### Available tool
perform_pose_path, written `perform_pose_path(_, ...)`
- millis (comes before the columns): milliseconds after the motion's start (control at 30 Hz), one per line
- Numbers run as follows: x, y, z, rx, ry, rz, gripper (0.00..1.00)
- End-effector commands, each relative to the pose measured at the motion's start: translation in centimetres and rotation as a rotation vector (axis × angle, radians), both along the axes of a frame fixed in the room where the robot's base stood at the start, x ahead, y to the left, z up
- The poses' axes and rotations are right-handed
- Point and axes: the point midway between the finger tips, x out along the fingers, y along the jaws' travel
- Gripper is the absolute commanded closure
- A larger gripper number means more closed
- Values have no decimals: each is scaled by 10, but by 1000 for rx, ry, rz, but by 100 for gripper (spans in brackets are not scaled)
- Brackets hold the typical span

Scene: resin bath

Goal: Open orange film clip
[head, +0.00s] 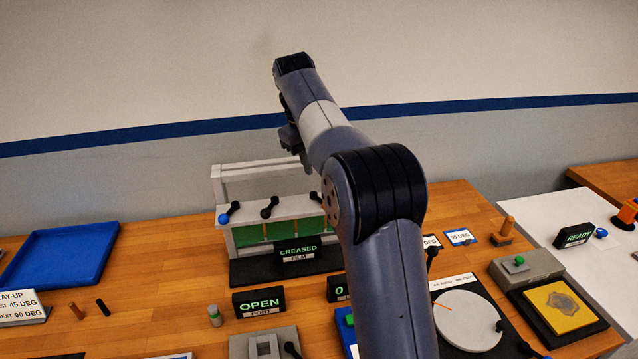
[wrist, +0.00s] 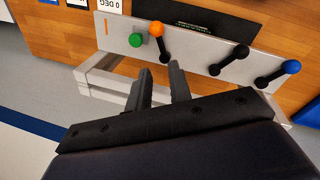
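The orange film clip (wrist: 157,31) is a black lever with an orange ball end on a pale rail, seen in the wrist view. In the head view my arm hides it. My gripper (wrist: 159,72) is open and empty, its two dark fingers apart. The clip's lower end lies just beyond the fingertips, near the gap between them; I cannot tell whether they touch. In the head view my gripper (head: 303,158) is above the back of the film frame (head: 222,190), partly hidden by my wrist.
A green knob (wrist: 136,40) sits beside the orange clip. A black clip (wrist: 230,60) and a blue-ended clip (wrist: 277,74) share the rail. A sign reading CREASED FILM (head: 298,250) stands before the frame. A blue tray (head: 62,253) lies at left.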

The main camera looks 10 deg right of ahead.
Motion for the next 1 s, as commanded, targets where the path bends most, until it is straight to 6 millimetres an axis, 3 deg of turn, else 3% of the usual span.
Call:
perform_pose_path(500, 6, -15, -84, 1, 3, 0, 80)
perform_pose_path(700, 8, -18, -100, 1, 0, -1, 80)
perform_pose_path(1000, 8, -19, -102, 1, -1, -1, 80)
